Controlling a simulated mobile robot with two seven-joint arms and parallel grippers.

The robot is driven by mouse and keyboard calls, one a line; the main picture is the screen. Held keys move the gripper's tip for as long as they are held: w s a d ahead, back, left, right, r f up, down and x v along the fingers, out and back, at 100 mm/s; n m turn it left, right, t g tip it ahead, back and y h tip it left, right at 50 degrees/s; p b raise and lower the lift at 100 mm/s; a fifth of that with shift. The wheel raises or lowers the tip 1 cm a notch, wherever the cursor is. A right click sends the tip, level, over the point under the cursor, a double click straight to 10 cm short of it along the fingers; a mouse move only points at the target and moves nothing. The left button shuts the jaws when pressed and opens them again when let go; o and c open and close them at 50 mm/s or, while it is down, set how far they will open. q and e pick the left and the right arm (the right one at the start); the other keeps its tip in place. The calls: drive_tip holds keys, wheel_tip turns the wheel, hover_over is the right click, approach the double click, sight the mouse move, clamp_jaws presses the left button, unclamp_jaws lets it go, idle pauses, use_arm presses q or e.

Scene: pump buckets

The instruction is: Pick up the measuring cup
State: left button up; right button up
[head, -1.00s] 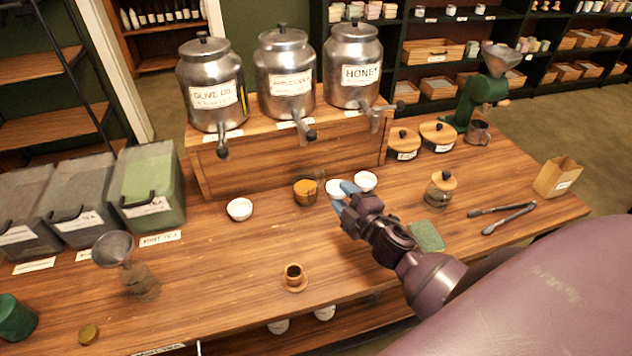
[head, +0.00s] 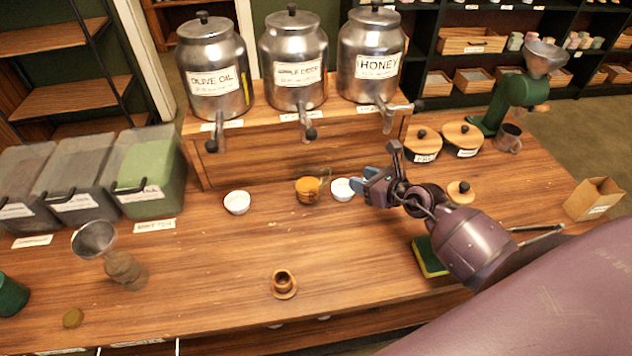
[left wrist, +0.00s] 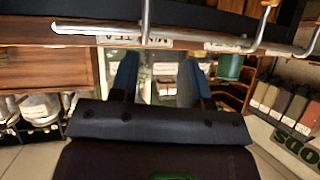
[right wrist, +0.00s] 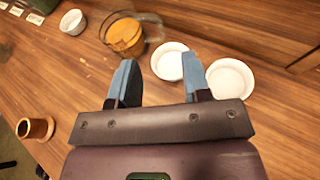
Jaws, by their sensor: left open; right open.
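A clear cup with orange contents, apparently the measuring cup (head: 308,191), stands on the wooden counter in front of the dispenser stand. In the right wrist view the cup (right wrist: 124,36) is at the top left, its clear side part pointing right. My right gripper (head: 362,184) is open and empty, to the right of the cup and apart from it. In the right wrist view its fingers (right wrist: 158,72) point toward two white bowls, with the cup ahead to the left. My left gripper (left wrist: 155,78) is open and empty in the left wrist view, below a shelf edge; it is outside the head view.
White bowls (head: 237,202) stand on both sides of the cup; one bowl (head: 343,189) is close to its right. Metal dispensers (head: 296,62) stand behind. A small wooden cup (head: 283,283) is in front. A sponge (head: 430,257) lies under my right arm. The middle counter is fairly clear.

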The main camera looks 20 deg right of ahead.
drive_tip(key=shift+n, duration=0.4)
drive_tip(key=x, duration=0.5)
drive_tip(key=shift+a+f+b, duration=0.25)
drive_tip(key=shift+f+b, duration=0.05)
drive_tip(key=shift+f, duration=0.1)
drive_tip(key=w+f, duration=0.1)
drive_tip(key=w+a+f+b, duration=0.1)
drive_tip(key=w, duration=0.1)
drive_tip(key=shift+w+f, duration=0.25)
drive_tip(key=shift+w+a+f, duration=0.15)
drive_tip(key=shift+w+a, duration=0.1)
drive_tip(key=shift+w, duration=0.2)
drive_tip(key=shift+c, duration=0.2)
clamp_jaws()
